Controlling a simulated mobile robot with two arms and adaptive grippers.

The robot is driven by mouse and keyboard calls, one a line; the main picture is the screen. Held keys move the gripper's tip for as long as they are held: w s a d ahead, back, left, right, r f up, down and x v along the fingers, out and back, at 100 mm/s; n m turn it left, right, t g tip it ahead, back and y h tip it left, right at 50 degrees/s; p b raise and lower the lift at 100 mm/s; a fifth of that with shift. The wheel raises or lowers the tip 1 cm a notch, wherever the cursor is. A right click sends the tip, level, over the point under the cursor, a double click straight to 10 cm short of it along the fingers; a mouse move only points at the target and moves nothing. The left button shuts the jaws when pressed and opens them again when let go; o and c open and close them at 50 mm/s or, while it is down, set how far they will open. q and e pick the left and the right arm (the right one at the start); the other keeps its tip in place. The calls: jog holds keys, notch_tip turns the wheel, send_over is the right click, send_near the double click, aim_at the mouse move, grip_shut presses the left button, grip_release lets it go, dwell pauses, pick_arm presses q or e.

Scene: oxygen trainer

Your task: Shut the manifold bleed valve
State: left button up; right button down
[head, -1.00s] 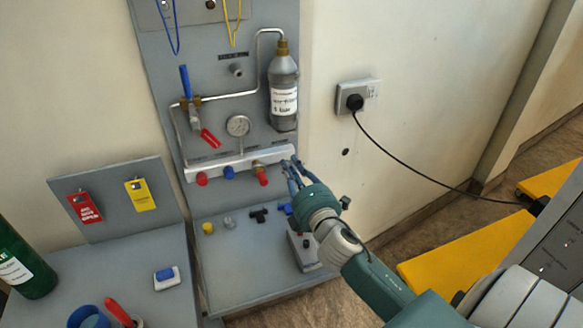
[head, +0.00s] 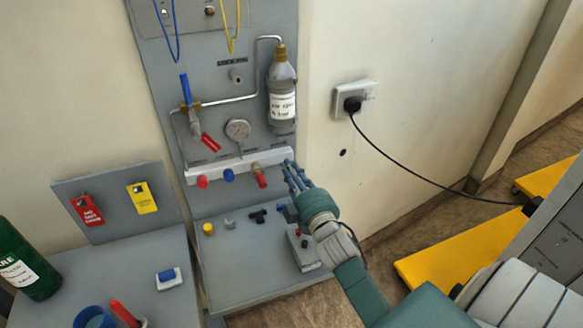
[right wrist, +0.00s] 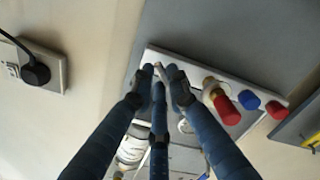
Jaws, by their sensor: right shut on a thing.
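The white manifold bar (head: 215,169) runs across the lower part of the grey panel, with red, blue and brass-and-red fittings along its front. It also shows in the right wrist view (right wrist: 268,92). My right gripper (head: 290,168) is at the bar's right end. In the right wrist view its blue fingers (right wrist: 159,74) close together around a small pale part there, which I take for the bleed valve. The fingers cover most of it, so its turn position cannot be told. My left gripper is not in view.
A gauge (head: 237,130) and a grey labelled bottle (head: 282,95) are mounted above the bar. A grey box (head: 303,250) stands on the shelf below my right gripper. A black plug (head: 352,104) with a cable is on the wall to the right.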

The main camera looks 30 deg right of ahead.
jog(key=shift+a+f+m+p, duration=0.15)
jog(key=shift+m+p, duration=0.85)
jog(key=shift+m, duration=1.4)
jog(key=shift+d+f+m+p, duration=0.15)
jog(key=shift+m+p, duration=0.85)
jog(key=shift+m, duration=1.4)
jog(key=shift+a, duration=0.1)
jog(key=c, duration=1.7)
grip_release()
jog(key=v, duration=1.2)
